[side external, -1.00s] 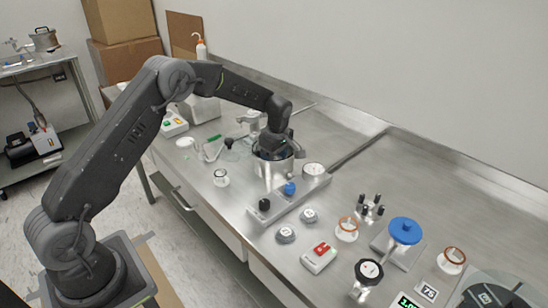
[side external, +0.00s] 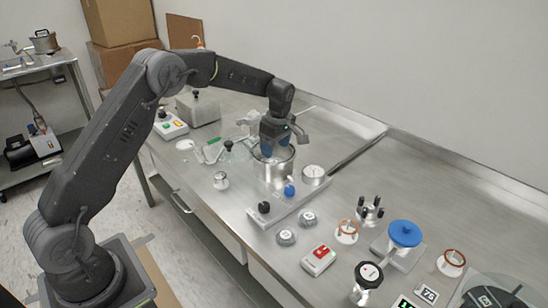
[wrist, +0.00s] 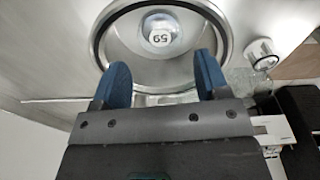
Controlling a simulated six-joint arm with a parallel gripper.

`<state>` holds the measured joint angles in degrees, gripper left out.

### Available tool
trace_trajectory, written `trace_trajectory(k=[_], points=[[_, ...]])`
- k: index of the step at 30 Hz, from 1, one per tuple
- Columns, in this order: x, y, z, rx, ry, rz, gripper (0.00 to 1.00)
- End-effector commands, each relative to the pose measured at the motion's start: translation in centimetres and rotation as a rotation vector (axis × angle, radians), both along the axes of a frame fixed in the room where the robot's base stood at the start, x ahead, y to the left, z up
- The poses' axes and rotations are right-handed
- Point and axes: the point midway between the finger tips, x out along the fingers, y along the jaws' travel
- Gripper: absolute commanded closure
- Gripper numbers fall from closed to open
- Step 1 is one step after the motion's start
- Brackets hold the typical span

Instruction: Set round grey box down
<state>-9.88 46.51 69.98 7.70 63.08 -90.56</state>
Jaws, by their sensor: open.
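The round grey box (wrist: 160,34), a small round piece with a "59" label on top, sits on the floor inside the open steel chamber (wrist: 100,35) in the wrist view. In the side view the chamber (side external: 274,176) stands at mid-bench, and its wall hides most of the inside. My gripper (side external: 274,150) is above the chamber mouth, pointing down. In the wrist view its two blue fingers (wrist: 163,78) are spread apart with nothing between them, and the box is apart from them.
A valve block with a black knob (side external: 264,207) and a blue knob (side external: 289,190) stands in front of the chamber, with a round gauge (side external: 314,173) beside it. A small clear jar (side external: 221,180) stands left. Round grey pieces (side external: 286,236) and a red-button box (side external: 318,259) lie nearer.

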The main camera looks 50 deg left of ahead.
Motion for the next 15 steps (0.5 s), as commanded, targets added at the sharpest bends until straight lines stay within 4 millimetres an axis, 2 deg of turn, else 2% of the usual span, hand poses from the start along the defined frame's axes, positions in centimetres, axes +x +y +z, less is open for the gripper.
trace_trajectory(k=[1,6,10,15], points=[[0.0,-0.2,1.3,0.000,-0.003,0.000,0.32],[0.1,-0.6,4.3,0.000,-0.002,-0.001,0.32],[0.1,-0.7,5.7,0.001,0.001,-0.001,0.32],[0.0,-0.8,6.4,0.001,0.001,-0.001,0.32]])
